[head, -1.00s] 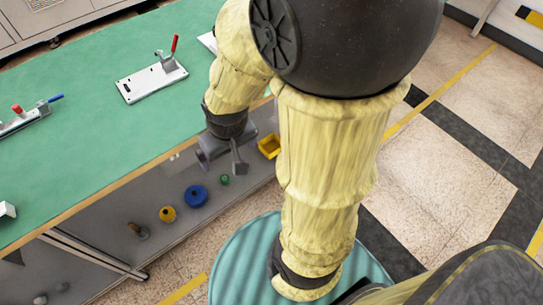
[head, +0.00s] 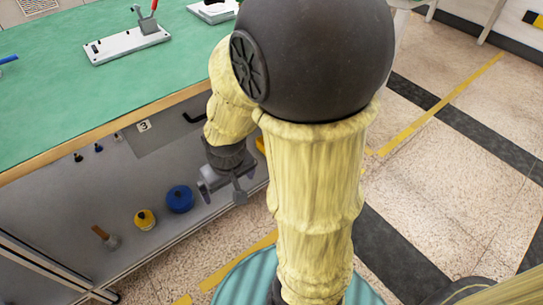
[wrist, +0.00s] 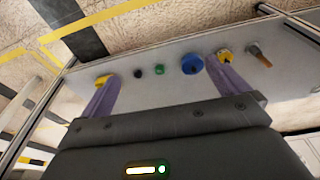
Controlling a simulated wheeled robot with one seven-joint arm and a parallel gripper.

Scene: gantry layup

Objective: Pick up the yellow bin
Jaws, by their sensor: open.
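The yellow bin (head: 260,145) is mostly hidden behind my arm in the head view; only a sliver shows at the arm's edge. In the wrist view the yellow bin (wrist: 105,79) sits at the left end of a row of things on the grey lower shelf, just beyond the left finger's tip, which partly covers it. My gripper (head: 222,192) hangs in front of the bench's lower shelf, open and empty. In the wrist view the gripper (wrist: 162,76) shows its two fingers spread wide, apart from the shelf things.
The lower shelf (head: 70,205) also holds a blue round thing (head: 179,199), a yellow round thing (head: 145,219) and a brush-like tool (head: 106,237). A green thing (wrist: 160,70) stands between the blue thing and the bin. The green bench top (head: 60,105) overhangs above. Floor at right is open.

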